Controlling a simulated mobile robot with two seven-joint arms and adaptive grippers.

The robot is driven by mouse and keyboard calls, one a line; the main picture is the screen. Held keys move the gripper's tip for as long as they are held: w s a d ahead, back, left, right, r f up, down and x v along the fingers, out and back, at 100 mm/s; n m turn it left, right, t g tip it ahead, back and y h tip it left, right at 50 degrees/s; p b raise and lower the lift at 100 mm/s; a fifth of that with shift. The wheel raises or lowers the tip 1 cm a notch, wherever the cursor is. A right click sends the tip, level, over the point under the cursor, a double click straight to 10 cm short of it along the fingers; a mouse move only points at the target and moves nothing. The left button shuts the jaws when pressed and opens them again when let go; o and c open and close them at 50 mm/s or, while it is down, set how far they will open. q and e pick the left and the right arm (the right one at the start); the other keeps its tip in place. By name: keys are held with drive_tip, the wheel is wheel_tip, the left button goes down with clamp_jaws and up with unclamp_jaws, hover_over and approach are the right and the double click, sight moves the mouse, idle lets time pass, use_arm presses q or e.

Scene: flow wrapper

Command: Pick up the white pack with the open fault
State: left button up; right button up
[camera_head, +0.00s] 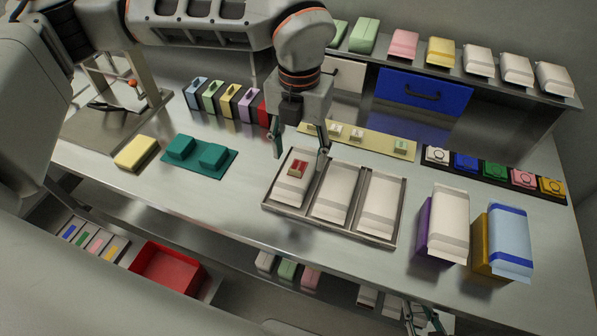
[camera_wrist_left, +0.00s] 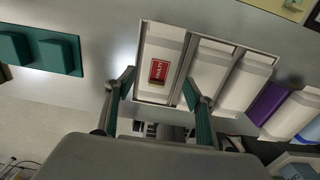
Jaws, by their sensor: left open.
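Three white packs lie side by side in a divided tray (camera_head: 329,228). The left pack (camera_head: 293,187) has a red label (camera_head: 298,168) near its upper end; this label also shows in the wrist view (camera_wrist_left: 158,71). The middle pack (camera_head: 332,190) and right pack (camera_head: 380,204) show no red label. I cannot make out an open fault on any of them. My left gripper (camera_head: 299,154) is open and points down above the left pack, its fingers on either side of the pack's upper part. My right gripper (camera_head: 422,318) shows only partly at the bottom edge.
A white pack (camera_head: 450,220) on a purple block and a blue one (camera_head: 509,240) on an ochre block stand right of the tray. A teal fixture (camera_head: 200,152) and yellow sponge (camera_head: 136,153) lie left. Coloured holders (camera_head: 228,104) stand behind. Bare table lies between fixture and tray.

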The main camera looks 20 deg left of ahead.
sight(298, 168)
use_arm(q)
wheel_tip(298, 168, down, 4)
drive_tip(key=shift+s+a+r, duration=0.1)
drive_tip(key=shift+f, duration=0.5)
drive_tip(key=shift+r, duration=0.1)
drive_tip(key=shift+c, duration=0.3)
drive_tip(key=c, duration=0.8)
drive_tip(key=shift+c, duration=0.2)
drive_tip(key=shift+r, duration=0.1)
